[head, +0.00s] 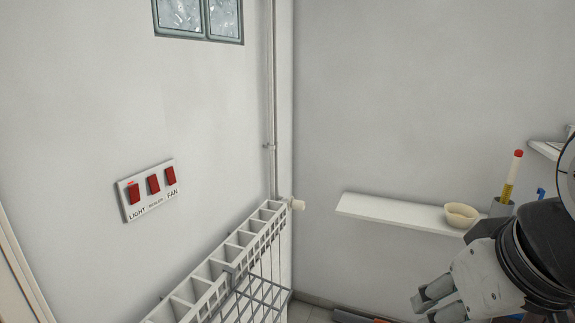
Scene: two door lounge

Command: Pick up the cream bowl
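The cream bowl (460,215) sits upright near the right end of a white wall shelf (390,209), in the right part of the head view. My gripper (432,304) is at the lower right, below the bowl in the picture and apart from it. Its fingers point down and to the left. Nothing shows between them, but from this angle I cannot tell how far apart they are. The lower finger is partly cut off by the picture's bottom edge.
A grey cup (502,207) with a red-topped yellow item (512,175) stands right of the bowl. A white radiator (222,262) with a wire rack (252,297) lines the left wall, under a red switch panel (149,190). Another shelf (546,150) is at the right edge.

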